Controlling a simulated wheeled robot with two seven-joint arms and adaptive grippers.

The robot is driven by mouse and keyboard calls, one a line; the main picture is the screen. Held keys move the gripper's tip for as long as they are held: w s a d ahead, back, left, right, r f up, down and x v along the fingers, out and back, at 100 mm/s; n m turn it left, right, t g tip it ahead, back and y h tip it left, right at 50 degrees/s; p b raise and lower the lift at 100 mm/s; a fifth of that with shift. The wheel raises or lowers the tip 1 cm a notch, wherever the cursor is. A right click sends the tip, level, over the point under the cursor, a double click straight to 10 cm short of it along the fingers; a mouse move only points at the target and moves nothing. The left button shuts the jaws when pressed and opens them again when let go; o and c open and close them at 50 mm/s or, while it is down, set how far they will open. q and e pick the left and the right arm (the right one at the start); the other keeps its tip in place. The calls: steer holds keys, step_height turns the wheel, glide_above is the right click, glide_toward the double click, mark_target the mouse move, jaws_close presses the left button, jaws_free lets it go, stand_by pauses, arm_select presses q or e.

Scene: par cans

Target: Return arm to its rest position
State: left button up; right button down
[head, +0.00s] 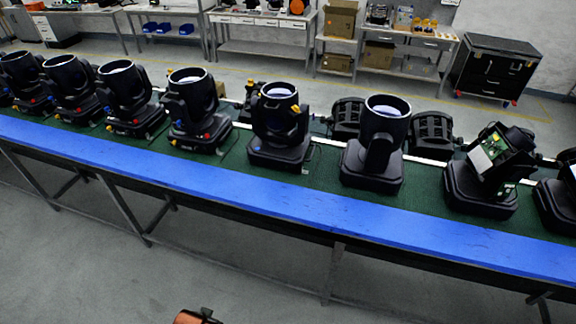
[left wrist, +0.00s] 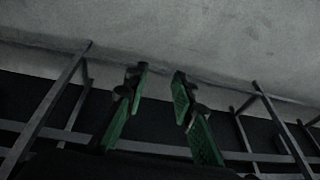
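My left gripper (left wrist: 160,80) shows in the left wrist view. Its two green-padded fingers stand apart with nothing between them, so it is open and empty. It points at the grey floor, with dark metal legs and bars on both sides. In the head view, only a small orange and black piece shows at the bottom edge. I cannot tell whether it belongs to my arm. My right gripper is in neither view.
A long bench with a blue front edge (head: 300,206) and green top crosses the head view. Several black par cans (head: 374,142) stand on it in a row. Shelves, cardboard boxes (head: 340,18) and a black cabinet (head: 494,68) stand behind. The near floor (head: 90,270) is clear.

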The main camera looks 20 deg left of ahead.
arm_select(q)
steer(key=s+d+f+g+b, duration=0.1)
steer(key=s+f, duration=0.2)
steer(key=f, duration=1.2)
steer(key=s+f+b, duration=0.2)
steer(key=s+f, duration=0.1)
steer(key=f, duration=1.1)
steer(key=s+f+m+g+b, duration=0.1)
steer(key=s+f, duration=1.4)
steer(key=s, duration=0.2)
steer(key=shift+f+h+b, duration=0.3)
steer(key=shift+b, duration=0.05)
